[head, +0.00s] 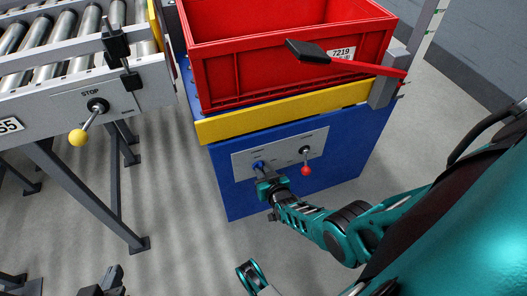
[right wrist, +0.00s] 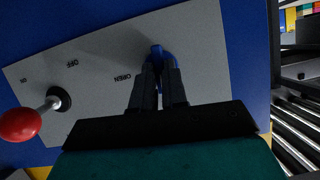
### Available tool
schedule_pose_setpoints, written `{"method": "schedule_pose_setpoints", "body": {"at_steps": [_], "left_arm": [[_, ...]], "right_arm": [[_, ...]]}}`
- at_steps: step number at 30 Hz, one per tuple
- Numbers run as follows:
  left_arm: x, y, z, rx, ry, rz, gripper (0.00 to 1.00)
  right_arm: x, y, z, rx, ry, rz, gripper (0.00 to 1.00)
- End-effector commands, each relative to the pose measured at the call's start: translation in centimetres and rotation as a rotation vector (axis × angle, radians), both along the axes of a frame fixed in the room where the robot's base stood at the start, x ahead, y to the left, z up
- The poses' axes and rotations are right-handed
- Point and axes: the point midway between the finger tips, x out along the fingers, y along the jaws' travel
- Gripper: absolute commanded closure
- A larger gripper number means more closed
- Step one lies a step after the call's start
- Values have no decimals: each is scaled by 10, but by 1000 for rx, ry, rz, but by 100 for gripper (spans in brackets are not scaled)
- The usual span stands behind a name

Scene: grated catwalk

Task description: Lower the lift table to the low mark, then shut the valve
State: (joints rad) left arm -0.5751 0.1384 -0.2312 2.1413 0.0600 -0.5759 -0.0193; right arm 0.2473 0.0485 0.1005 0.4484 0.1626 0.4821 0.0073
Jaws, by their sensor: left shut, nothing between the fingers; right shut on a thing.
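The lift table is a blue box body (head: 235,198) with a yellow front edge (head: 285,111). On its front a grey panel (head: 285,157) carries a blue valve handle (head: 258,166) and a red-knobbed lever (head: 306,165). My right gripper (head: 263,178) is at the valve handle. In the right wrist view its fingers are shut on the blue handle (right wrist: 159,50), beside the word OPEN. The fingers hide part of the handle. The red knob (right wrist: 19,125) stands left of them, near the word OFF. My left gripper (head: 112,278) is shut and empty at the bottom left.
A red crate (head: 240,60) labelled 7219 sits on the table. A red bar with a black grip (head: 308,51) crosses its right front. A marked post (head: 421,35) stands at the right. A conveyor (head: 60,80) at left has a yellow-knobbed STOP lever (head: 78,137).

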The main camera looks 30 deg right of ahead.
Motion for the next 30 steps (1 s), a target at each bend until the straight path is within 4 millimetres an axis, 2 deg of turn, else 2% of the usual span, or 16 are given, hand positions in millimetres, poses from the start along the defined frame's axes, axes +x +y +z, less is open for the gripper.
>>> {"method": "schedule_pose_setpoints", "body": {"at_steps": [9, 22, 23, 30], "left_arm": [[1, 0, 2, -1, -5, 0, 100], [2, -1, 4, -1, -9, -1, 100], [2, -1, 4, -1, -9, -1, 100], [1, -1, 4, -2, -9, -2, 100]], "right_arm": [[0, 1, 0, -93, 21, 0, 100], [0, 1, 0, -105, 24, 2, 100], [0, 1, 0, -105, 24, 2, 86], [0, 1, 0, -103, 24, 1, 64]]}}
